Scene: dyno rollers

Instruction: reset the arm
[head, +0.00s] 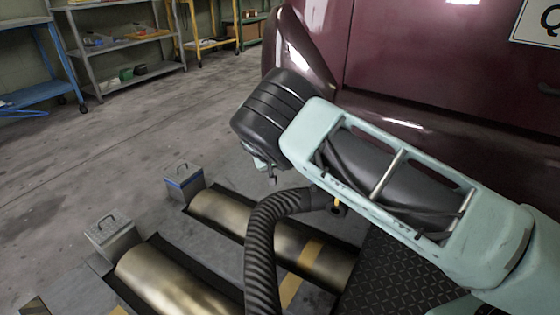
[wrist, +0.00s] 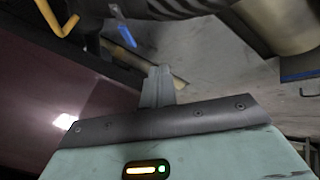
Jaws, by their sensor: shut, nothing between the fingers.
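My arm, pale green with a dark wrist, reaches from the lower right to the middle of the head view. It is stretched out over the floor rollers, close beside the maroon car (head: 420,70). My gripper (wrist: 159,72) shows in the wrist view with its fingers together and nothing between them. In the head view the gripper is mostly hidden behind the dark wrist. A black ribbed hose (head: 262,245) hangs below my arm in the head view.
Two brass rollers, a near one (head: 165,283) and a farther one (head: 235,213), lie in floor pits. Grey handled boxes (head: 112,238) (head: 184,186) stand at their left ends. Shelving (head: 120,42) and a blue cart (head: 42,88) stand at the back left. Open floor lies between.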

